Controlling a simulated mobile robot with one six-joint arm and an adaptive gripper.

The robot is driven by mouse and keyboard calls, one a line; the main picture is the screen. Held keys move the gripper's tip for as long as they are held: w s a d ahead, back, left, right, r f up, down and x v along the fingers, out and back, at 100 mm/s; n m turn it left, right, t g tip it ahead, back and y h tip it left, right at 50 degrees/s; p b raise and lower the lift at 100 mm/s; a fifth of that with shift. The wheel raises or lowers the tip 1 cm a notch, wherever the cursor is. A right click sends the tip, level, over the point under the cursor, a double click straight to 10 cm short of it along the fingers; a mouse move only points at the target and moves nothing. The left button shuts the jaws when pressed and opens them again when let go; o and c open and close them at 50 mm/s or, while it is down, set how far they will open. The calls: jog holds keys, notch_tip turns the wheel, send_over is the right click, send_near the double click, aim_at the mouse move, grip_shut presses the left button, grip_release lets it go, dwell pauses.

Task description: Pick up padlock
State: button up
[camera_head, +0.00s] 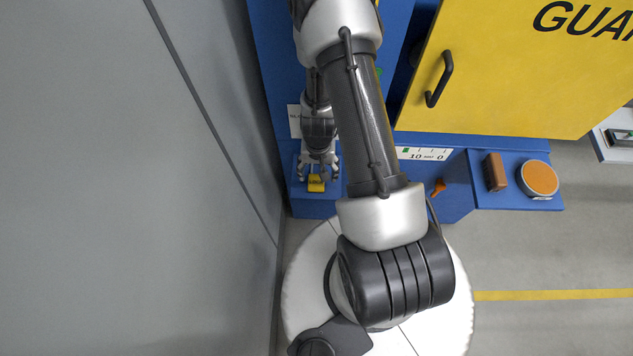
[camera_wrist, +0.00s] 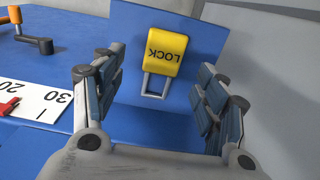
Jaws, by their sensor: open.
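The padlock (camera_wrist: 167,52) has a yellow body marked LOCK and a pale metal shackle. In the wrist view it lies on a blue surface (camera_wrist: 125,30), its shackle pointing toward my gripper. The padlock also shows small in the head view (camera_head: 316,183), at the blue ledge below my gripper. My gripper (camera_wrist: 160,85) is open, with one finger to the left and one to the right of the padlock's line. Nothing is between the fingers that I can see held. Whether the fingers are level with the padlock is hard to tell.
In the wrist view, a white scale plate (camera_wrist: 42,98) with a red pointer and an orange-and-black handle (camera_wrist: 30,36) are at left. In the head view, a yellow door (camera_head: 520,75), a brown block (camera_head: 494,172) and an orange-topped round tin (camera_head: 539,178) are at right; a grey wall (camera_head: 130,180) is close at left.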

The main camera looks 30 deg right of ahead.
aim_at(317, 180)
jog(key=f+b, duration=0.2)
jog(key=f, duration=0.1)
jog(key=f+b, duration=0.1)
jog(key=f, duration=0.1)
jog(key=shift+w+a+b, duration=0.1)
jog(key=shift+w+b, duration=0.2)
jog(key=shift+b, duration=0.05)
jog(key=shift+r, duration=0.1)
jog(key=shift+c, duration=0.2)
jog(key=c, duration=1.2)
jog(key=shift+r, duration=0.2)
